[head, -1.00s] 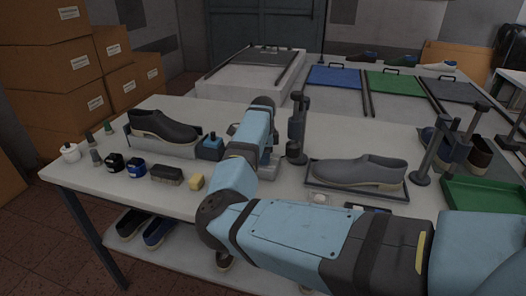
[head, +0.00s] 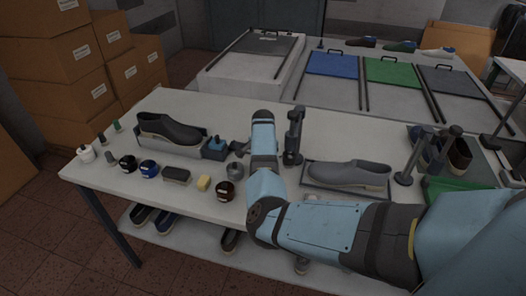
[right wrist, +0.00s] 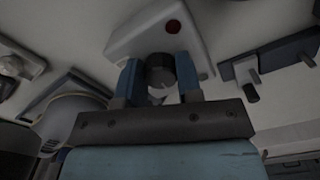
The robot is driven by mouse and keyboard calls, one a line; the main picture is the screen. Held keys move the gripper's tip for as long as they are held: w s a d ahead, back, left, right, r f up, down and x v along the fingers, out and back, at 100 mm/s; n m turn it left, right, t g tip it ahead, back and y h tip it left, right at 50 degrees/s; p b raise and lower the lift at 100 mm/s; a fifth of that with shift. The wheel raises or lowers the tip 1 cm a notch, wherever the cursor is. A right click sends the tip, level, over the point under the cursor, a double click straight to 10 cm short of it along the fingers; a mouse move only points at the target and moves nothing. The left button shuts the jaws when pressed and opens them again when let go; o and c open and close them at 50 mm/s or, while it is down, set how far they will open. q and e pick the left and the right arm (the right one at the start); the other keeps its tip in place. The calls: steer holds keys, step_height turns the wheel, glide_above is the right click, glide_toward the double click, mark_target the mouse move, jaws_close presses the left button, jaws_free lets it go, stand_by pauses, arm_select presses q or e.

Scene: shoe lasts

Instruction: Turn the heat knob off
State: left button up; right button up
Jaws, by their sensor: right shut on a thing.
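In the right wrist view a dark round knob (right wrist: 160,75) sits on the front of a pale housing (right wrist: 135,40) with a round red light (right wrist: 173,27). My right gripper (right wrist: 160,82) has its blue fingers on either side of the knob and is shut on it. The knob's marking or setting cannot be read. In the head view my light blue right arm comes in from the right and bends over the table; its forearm hides the gripper, knob and most of the housing. My left gripper is not in view.
A dark upright stand (head: 294,135) is close to the right of my forearm. A grey shoe (head: 348,173) lies on a tray to the right, and a dark shoe (head: 168,129) is at the left.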

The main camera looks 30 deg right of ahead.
steer(key=shift+r+n+p, duration=0.1)
steer(key=shift+n+p, duration=0.35)
steer(key=shift+n, duration=0.05)
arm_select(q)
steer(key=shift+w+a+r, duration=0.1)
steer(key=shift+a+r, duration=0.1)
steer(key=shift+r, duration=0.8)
arm_select(e)
steer(key=shift+n, duration=0.3)
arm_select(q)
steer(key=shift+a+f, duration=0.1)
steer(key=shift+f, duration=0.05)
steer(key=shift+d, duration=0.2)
arm_select(e)
steer(key=o, duration=0.9)
steer(key=shift+o, duration=0.2)
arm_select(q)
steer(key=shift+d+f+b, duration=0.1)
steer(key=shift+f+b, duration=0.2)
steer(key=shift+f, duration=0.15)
arm_select(e)
step_height(320, 180, up, 14)
steer(key=shift+f, duration=0.2)
